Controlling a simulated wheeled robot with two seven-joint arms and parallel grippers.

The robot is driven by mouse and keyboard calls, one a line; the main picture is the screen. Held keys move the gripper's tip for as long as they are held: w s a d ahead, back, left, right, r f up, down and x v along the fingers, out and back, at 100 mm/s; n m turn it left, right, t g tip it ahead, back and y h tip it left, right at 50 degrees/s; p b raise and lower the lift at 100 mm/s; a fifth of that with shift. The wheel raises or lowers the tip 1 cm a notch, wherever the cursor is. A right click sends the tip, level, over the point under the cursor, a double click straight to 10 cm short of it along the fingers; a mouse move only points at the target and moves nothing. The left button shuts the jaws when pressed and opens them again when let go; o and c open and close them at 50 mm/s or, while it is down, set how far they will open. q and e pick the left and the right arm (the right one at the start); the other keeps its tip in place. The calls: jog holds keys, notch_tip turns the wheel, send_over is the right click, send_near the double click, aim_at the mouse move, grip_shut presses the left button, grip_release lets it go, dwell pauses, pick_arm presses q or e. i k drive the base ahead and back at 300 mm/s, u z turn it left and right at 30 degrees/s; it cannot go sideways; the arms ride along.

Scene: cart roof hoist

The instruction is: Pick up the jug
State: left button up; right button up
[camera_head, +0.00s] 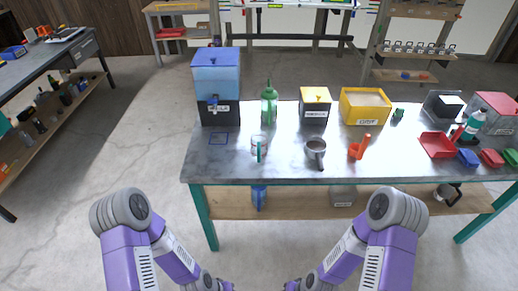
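A clear jug with a green handle (259,149) stands upright on the metal worktable (210,166), left of the middle and near the front edge. Its handle faces me. A grey metal vessel with a handle (315,149) stands to its right. Both of my arms are folded low in front of the table, apart from everything on it. Their far ends run out of the bottom edge of the picture, so both grippers are hidden.
A blue-and-black dispenser (217,75) and green bottle (269,103) stand behind the jug. The table's front edge lies between my arms and the jug.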

aim_at(269, 97)
jog(key=u, duration=1.55)
jog(key=i, duration=3.15)
jog(key=z, duration=3.4)
